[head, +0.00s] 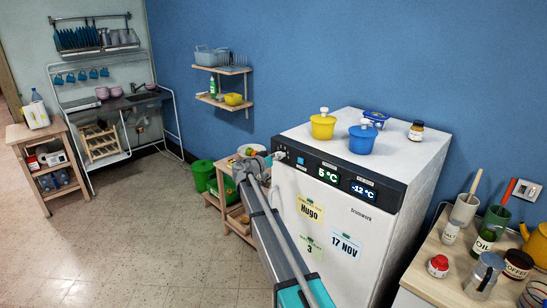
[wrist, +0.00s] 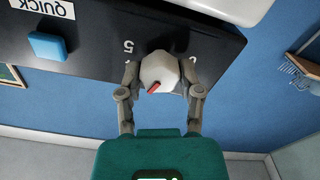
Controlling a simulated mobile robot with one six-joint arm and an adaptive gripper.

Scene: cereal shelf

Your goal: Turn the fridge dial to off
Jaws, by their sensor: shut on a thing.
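The fridge dial (wrist: 161,70) is a white faceted knob on the black control strip in the wrist view. Its red mark points to the lower left of that picture. My gripper (wrist: 160,80) has one finger on each side of the dial and is shut on it. A numeral 5 shows above left of the dial, and other markings are partly hidden by a finger. In the head view the white fridge (head: 335,225) stands at the centre right, with the dial (head: 279,155) at the left end of its strip. My arm covers part of that area.
A blue button (wrist: 47,46) sits beside the dial under an upside-down QUICK label. Yellow (head: 322,127) and blue (head: 362,138) pots stand on the fridge top. A low wooden shelf (head: 238,220) and green bin (head: 202,175) are left of the fridge. Open floor lies further left.

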